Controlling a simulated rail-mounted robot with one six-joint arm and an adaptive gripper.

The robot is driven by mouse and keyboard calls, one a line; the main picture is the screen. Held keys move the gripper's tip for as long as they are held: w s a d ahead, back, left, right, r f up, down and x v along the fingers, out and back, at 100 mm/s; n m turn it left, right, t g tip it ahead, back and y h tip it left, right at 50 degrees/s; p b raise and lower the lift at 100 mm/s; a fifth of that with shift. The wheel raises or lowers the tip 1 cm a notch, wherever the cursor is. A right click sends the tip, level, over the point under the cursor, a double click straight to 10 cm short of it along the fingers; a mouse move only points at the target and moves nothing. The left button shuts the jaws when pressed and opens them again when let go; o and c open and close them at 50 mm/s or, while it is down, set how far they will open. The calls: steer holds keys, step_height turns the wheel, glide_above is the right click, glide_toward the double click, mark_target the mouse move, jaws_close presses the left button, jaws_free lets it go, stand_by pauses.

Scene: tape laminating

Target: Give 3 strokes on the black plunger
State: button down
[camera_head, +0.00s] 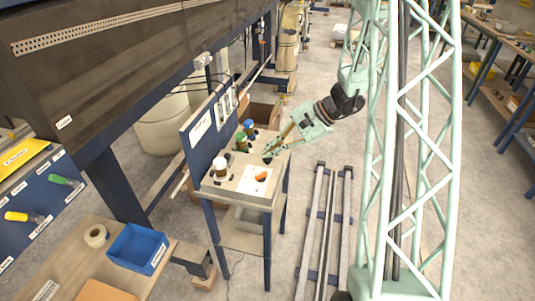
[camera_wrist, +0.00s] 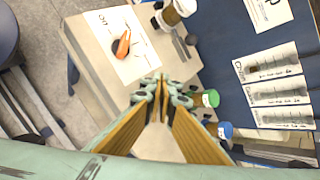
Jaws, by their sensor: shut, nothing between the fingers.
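My gripper (camera_head: 270,155) hangs over the right side of a small workstation table (camera_head: 243,203). Its fingertips (camera_wrist: 163,80) are together with nothing between them. A white-capped jar (camera_head: 220,165) stands to its left, and it also shows at the top of the wrist view (camera_wrist: 172,14). A green-capped jar (camera_head: 241,141) and a blue-capped jar (camera_head: 249,127) stand near the blue back panel. In the wrist view the green cap (camera_wrist: 208,98) and blue cap (camera_wrist: 225,130) are right of the fingers. I cannot clearly make out a black plunger; small dark parts show beside the jars.
A white sheet with an orange tool (camera_wrist: 123,45) lies on the table. The blue panel (camera_head: 199,127) with hanging labelled items rises behind the jars. A blue bin (camera_head: 138,249) and a tape roll (camera_head: 96,236) sit on another bench. Floor rails (camera_head: 325,225) run right of the table.

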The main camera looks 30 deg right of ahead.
steer(key=shift+r, duration=0.15)
steer(key=shift+r+p, duration=0.5)
steer(key=shift+r, duration=1)
steer(key=shift+r, duration=0.1)
steer(key=shift+r+p, duration=1.15)
steer(key=shift+r, duration=1.3)
steer(key=shift+f, duration=0.1)
